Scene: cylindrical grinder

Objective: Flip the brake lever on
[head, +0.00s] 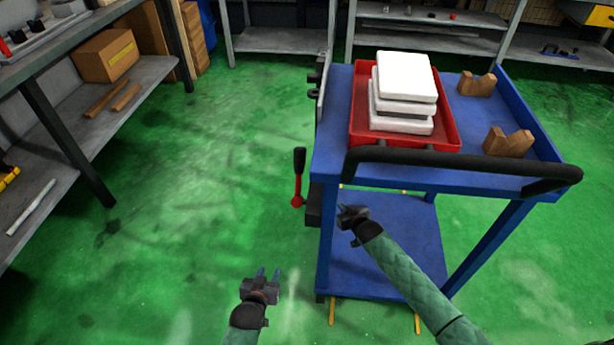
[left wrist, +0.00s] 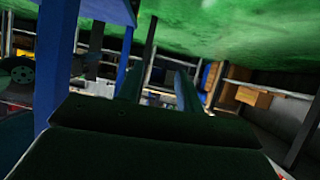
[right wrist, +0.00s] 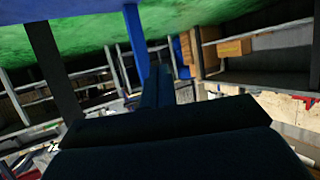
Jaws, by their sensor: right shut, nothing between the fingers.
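The brake lever (head: 298,178) has a black grip and a red lower arm. It stands upright at the left side of the blue cart (head: 450,183), by a dark block on the cart's edge. My right gripper (head: 342,209) is shut and empty, in front of the cart's near side, to the right of and a little below the lever. Its fingers (right wrist: 158,85) lie together in the right wrist view. My left gripper (head: 268,272) is open and empty, below and left of the lever. Its fingers (left wrist: 158,85) are apart in the left wrist view.
A red tray (head: 358,128) with stacked white blocks (head: 407,75) and two wooden V-shaped rests (head: 508,142) sit on the cart. A black handle bar (head: 455,158) runs along its near edge. Shelves (head: 110,110) stand at left. The green floor left of the lever is clear.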

